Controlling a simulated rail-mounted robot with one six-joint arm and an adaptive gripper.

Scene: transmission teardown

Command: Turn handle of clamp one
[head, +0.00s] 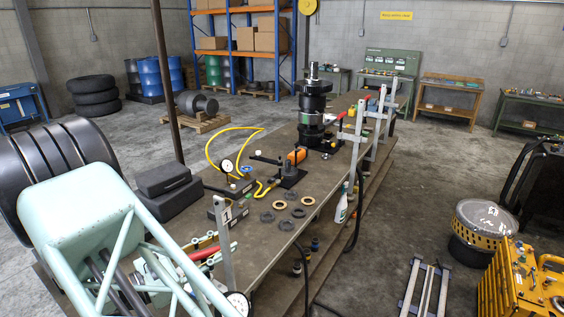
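A grey upright post (225,255) with a small plate that seems to read "1" stands at the near end of the long workbench, and I take it as clamp one. A red handle (203,254) lies beside the post on its left, close to level. Part of the clamp is hidden behind a pale green tube frame (95,235) in the foreground. Farther along the bench, more grey posts (359,130) carry similar red handles (342,115). My gripper is not in view.
A black case (165,185) sits at the left. A yellow machine (520,280) stands at right. Floor right of the bench is partly clear.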

